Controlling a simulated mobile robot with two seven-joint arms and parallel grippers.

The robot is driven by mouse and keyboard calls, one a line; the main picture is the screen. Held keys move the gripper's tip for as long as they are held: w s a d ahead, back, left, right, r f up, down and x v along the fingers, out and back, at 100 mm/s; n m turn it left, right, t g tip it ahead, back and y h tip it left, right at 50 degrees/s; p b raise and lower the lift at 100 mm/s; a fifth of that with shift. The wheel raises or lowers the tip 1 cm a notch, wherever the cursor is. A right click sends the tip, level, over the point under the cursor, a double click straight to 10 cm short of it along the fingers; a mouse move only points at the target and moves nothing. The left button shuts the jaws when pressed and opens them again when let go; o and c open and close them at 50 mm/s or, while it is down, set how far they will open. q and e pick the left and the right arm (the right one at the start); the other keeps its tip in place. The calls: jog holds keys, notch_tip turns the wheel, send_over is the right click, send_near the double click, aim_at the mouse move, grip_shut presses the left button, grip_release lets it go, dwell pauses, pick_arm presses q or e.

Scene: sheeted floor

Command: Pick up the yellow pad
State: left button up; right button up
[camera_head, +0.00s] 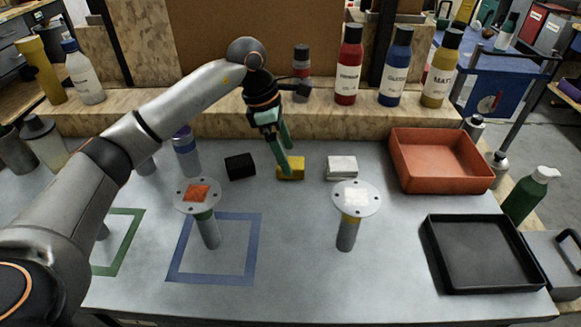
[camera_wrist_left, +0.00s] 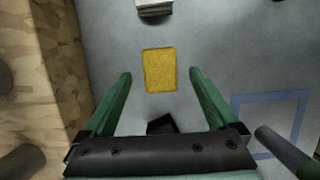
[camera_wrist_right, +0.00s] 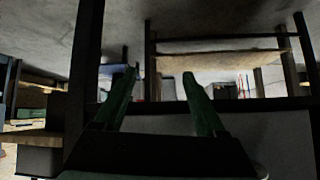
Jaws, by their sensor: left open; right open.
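The yellow pad (camera_head: 291,172) lies flat on the grey table near its back, between a black pad (camera_head: 240,166) and a white pad (camera_head: 342,167). My left gripper (camera_head: 284,168) is at the yellow pad in the head view, and its fingers cover part of it. In the left wrist view the yellow pad (camera_wrist_left: 160,70) is just ahead of the open, empty fingers (camera_wrist_left: 160,78), roughly centred between them. The exact height of the fingertips above the pad is hard to tell. My right gripper (camera_wrist_right: 161,75) is open and empty, and shows only in the right wrist view.
Two round-topped posts stand in front, one with an orange pad (camera_head: 198,193), one with a pale pad (camera_head: 356,198). A red tray (camera_head: 440,188) and a black tray (camera_head: 437,273) are at right. Bottles (camera_head: 348,66) line the back ledge. Blue tape (camera_head: 214,280) outlines a square.

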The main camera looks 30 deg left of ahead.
pick_arm(q)
jog(key=shift+x, duration=1.1)
jog(key=c, duration=1.4)
